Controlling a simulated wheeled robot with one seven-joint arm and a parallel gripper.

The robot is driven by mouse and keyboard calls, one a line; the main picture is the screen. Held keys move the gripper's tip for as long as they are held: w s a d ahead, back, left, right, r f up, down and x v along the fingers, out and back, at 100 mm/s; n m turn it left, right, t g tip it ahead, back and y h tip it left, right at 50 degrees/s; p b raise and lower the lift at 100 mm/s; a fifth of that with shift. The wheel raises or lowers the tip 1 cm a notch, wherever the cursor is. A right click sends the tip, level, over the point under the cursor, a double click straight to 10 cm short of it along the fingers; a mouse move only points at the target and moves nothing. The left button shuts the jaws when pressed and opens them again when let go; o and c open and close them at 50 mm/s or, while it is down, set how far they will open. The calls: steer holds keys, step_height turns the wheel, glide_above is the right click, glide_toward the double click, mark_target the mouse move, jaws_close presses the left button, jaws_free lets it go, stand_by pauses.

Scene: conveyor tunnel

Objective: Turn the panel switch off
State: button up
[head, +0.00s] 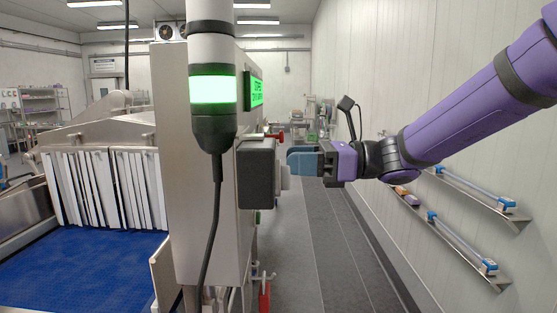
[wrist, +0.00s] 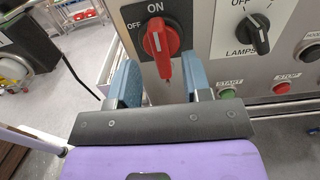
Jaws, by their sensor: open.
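The red panel switch (wrist: 159,50) shows in the wrist view on a black round base, with ON printed above it and OFF to its left. Its grip stands nearly upright, in line with ON. My gripper (head: 303,162) is open in front of the panel in the head view. In the wrist view its two blue fingers stand on either side of the red grip, with a gap visible on each side. In the head view a dark grey box (head: 257,175) on the cabinet's side is beside my fingertips, and I cannot make out the red switch for certain.
A black LAMPS selector (wrist: 254,28), a green START button (wrist: 228,92) and a red STOP button (wrist: 282,88) are right of the switch. A signal lamp (head: 213,90) glows green at the cabinet (head: 190,200). Wall shelves (head: 475,200) are at the right; the aisle floor (head: 310,250) is clear.

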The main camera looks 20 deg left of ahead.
steer(key=shift+x, duration=1.85)
steer(key=shift+c, duration=0.4)
jaws_close()
steer(key=shift+n, duration=0.4)
steer(key=shift+s+d+f+n, duration=0.1)
steer(key=shift+s+f+n, duration=0.1)
steer(key=shift+n, duration=2.65)
steer(key=shift+s+f+n, duration=0.2)
steer(key=shift+n, duration=2.7)
steer(key=shift+s+d+f+n, duration=0.1)
steer(key=shift+s+f+n, duration=0.1)
steer(key=shift+n, duration=2.65)
